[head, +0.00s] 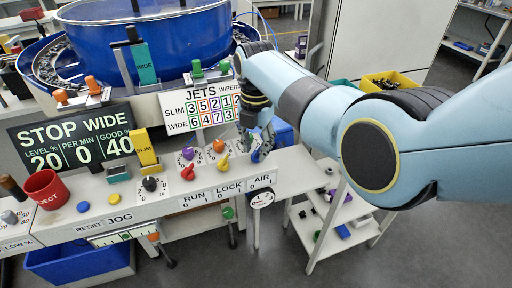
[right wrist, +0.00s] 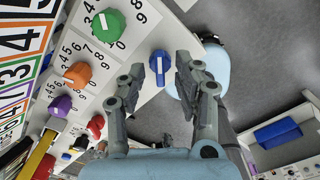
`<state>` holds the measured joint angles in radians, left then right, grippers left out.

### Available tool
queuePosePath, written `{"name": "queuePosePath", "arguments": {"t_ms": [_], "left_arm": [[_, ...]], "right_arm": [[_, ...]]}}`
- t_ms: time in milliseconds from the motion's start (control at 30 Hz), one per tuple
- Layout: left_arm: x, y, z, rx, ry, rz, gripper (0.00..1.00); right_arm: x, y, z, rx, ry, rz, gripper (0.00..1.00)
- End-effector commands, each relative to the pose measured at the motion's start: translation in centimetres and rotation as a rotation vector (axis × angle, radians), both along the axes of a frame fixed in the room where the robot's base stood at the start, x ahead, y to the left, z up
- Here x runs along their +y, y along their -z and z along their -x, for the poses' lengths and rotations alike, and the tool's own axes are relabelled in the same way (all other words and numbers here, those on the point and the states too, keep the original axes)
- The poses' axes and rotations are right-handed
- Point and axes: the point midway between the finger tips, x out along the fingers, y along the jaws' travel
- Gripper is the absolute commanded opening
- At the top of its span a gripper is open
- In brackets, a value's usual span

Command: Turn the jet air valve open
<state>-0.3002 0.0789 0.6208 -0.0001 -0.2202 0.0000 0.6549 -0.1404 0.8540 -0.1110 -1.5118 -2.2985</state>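The jet air valve appears to be the blue knob (right wrist: 160,66) with a white pointer line, on the white panel's edge. In the right wrist view it shows in the gap between my fingertips, and I cannot tell whether they touch it. In the head view the blue knob (head: 257,155) is partly hidden by my right gripper (head: 262,140), just above the AIR label (head: 262,180). My right gripper also shows in the right wrist view (right wrist: 162,74), with its two fingers apart and nothing clearly held. My left gripper is out of view.
A round gauge (head: 262,199) hangs below AIR. In the right wrist view a green knob (right wrist: 108,25) sits left of the blue one.

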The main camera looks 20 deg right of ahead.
Motion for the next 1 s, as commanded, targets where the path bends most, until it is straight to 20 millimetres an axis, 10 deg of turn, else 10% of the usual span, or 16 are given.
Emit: {"name": "queuePosePath", "arguments": {"t_ms": [333,600,1000], "left_arm": [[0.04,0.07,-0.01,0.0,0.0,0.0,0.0],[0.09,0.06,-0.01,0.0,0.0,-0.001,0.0],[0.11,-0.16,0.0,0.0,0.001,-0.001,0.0]], "right_arm": [[-0.03,0.46,-0.04,-0.001,0.001,0.0,0.33],[-0.03,0.46,-0.01,-0.001,0.001,0.0,0.0],[-0.03,0.41,0.01,0.0,0.024,0.0,0.0]]}}
